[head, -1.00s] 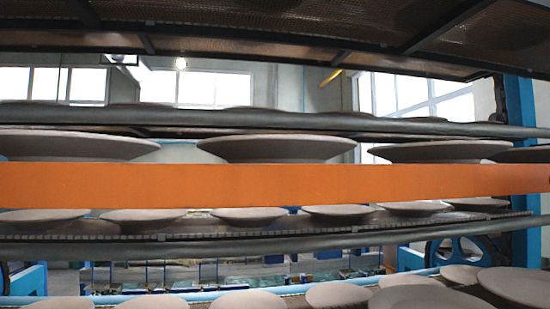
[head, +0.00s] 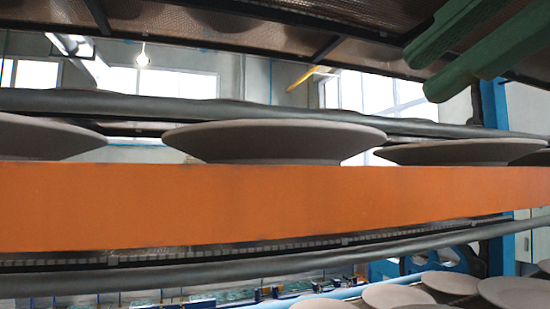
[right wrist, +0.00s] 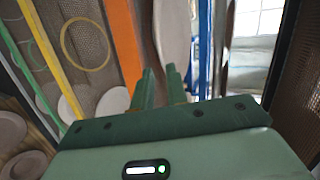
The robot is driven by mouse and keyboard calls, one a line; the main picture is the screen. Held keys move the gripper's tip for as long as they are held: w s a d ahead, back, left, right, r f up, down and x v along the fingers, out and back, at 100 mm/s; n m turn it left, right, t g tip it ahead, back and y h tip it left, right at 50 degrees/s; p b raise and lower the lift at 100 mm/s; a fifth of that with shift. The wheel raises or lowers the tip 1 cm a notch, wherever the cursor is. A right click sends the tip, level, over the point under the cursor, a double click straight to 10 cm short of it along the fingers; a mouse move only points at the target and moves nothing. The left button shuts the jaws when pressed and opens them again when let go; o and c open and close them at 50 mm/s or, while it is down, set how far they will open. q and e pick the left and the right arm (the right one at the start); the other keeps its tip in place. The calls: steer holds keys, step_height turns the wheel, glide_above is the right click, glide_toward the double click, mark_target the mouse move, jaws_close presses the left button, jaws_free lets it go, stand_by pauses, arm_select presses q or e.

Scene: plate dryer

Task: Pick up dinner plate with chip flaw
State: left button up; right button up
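In the right wrist view the gripper (right wrist: 158,71) points toward a large plate (right wrist: 173,35) beside the beam, without visible contact. My left gripper is not in view.
The orange beam (head: 250,207) crosses the front of the plates. A grey rail (head: 200,106) runs behind them, and a dark mesh shelf (head: 240,25) hangs overhead. More plates (head: 395,296) lie lower right. A blue post (head: 495,105) stands at the right.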

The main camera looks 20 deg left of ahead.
mark_target(340, 136)
steer(key=p+x, duration=0.1)
steer(key=x, duration=0.9)
steer(key=shift+w+a+p, duration=0.1)
steer(key=shift+w+p, duration=0.05)
steer(key=shift+p, duration=0.15)
steer(key=shift+w+a+f, duration=0.1)
steer(key=shift+w+a, duration=0.15)
steer(key=shift+a, duration=0.05)
steer(key=shift+s+d, duration=0.2)
jaws_close()
